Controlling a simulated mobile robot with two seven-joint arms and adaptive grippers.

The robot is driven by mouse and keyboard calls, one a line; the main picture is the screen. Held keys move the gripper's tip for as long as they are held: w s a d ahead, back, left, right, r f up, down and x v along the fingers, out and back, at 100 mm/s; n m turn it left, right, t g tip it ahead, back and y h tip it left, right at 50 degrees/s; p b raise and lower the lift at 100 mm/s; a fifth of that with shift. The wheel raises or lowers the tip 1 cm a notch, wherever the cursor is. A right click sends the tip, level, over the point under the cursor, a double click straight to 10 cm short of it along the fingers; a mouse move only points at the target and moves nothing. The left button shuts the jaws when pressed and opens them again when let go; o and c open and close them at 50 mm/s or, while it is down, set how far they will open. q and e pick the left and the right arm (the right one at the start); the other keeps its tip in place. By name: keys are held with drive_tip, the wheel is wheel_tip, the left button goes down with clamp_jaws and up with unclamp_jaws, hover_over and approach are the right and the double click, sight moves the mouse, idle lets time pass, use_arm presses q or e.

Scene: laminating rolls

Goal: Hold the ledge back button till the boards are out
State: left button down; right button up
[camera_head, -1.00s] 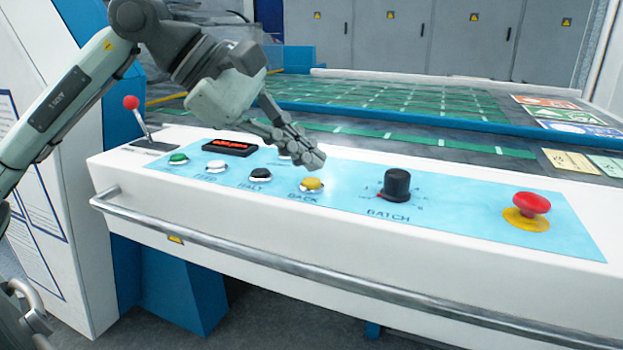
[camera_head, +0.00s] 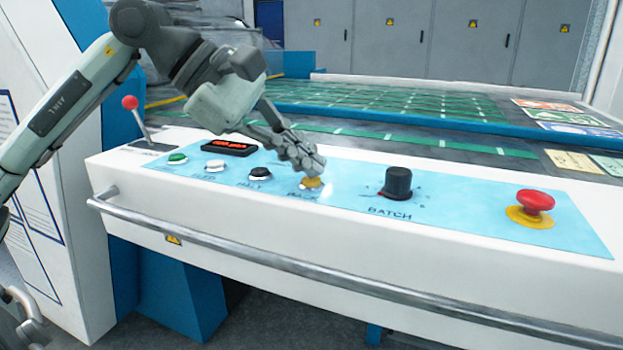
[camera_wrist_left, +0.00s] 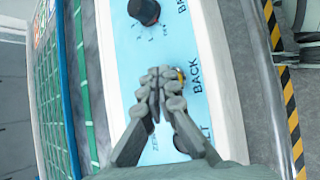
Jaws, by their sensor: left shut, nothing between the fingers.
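The yellow back button (camera_head: 312,183) sits on the blue control panel, partly hidden under my left gripper's fingertips. In the left wrist view a yellow edge of this back button (camera_wrist_left: 181,74) shows beside the fingers, next to the label BACK. My left gripper (camera_head: 314,164) is shut and empty, its fingertips pointing down at the button. I cannot tell whether the tips touch or press it. The left gripper (camera_wrist_left: 162,76) also fills the middle of the wrist view. No boards can be made out.
The panel also holds a black halt button (camera_head: 260,173), a white button (camera_head: 215,165), a green button (camera_head: 177,158), a black batch knob (camera_head: 397,184) and a red emergency stop (camera_head: 536,201). A red-tipped lever (camera_head: 131,104) stands left. A metal rail (camera_head: 300,268) runs along the front.

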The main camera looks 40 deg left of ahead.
sight(305, 180)
use_arm(q)
drive_tip(key=shift+f+b, duration=0.3)
drive_tip(key=shift+r, duration=0.1)
idle(2.9)
drive_tip(key=shift+r+p, duration=0.55)
drive_tip(key=shift+r, duration=0.25)
wheel_tip(305, 180, up, 5)
drive_tip(key=p, duration=0.4)
idle(0.4)
